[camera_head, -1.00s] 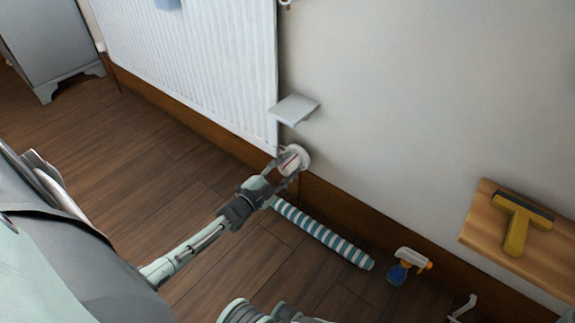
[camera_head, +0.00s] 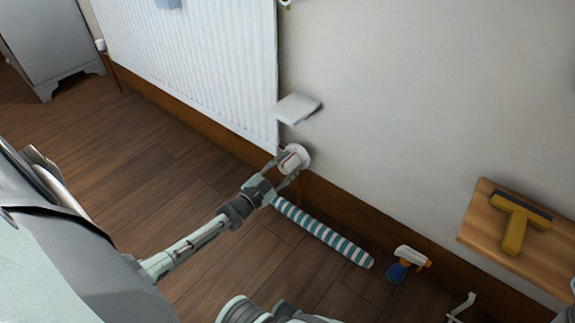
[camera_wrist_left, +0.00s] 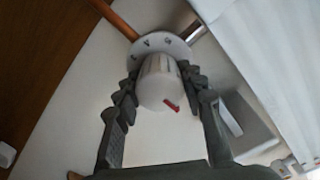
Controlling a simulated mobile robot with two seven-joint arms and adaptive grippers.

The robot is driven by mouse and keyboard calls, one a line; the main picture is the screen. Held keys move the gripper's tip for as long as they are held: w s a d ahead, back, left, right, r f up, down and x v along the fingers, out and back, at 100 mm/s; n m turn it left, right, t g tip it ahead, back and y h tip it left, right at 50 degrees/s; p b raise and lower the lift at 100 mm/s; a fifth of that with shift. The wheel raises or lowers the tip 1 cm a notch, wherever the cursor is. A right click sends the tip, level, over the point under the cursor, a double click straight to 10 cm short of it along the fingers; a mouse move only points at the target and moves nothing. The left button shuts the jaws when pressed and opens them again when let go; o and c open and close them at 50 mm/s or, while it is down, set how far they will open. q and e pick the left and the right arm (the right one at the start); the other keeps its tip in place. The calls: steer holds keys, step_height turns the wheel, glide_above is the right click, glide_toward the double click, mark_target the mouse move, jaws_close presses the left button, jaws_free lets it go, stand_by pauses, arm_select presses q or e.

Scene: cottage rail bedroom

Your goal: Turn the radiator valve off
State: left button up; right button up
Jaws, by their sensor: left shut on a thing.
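The radiator valve is a white round knob (camera_head: 293,159) low on the wall, just past the radiator's lower right corner. In the left wrist view the ribbed knob (camera_wrist_left: 158,80) has a red pointer on it. A white collar (camera_wrist_left: 160,46) with dark marks sits behind it. My left gripper (camera_head: 282,167) reaches it from the lower left. Its two dark fingers (camera_wrist_left: 157,88) are on either side of the knob and shut on it. The marks on the collar are too small to read. My right gripper is not in view.
The white radiator (camera_head: 200,65) hangs to the left. A small white shelf (camera_head: 297,108) juts out above the valve. A striped draught roll (camera_head: 320,232) and a spray bottle (camera_head: 405,262) are on the floor along the wall. A wooden shelf (camera_head: 480,225) holds a yellow scraper (camera_head: 516,225).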

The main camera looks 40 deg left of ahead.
arm_select(q)
steer(key=o, duration=1.1)
steer(key=shift+o, duration=0.2)
steer(key=shift+s, duration=0.1)
steer(key=s, duration=1.2)
steer(key=shift+a, duration=0.45)
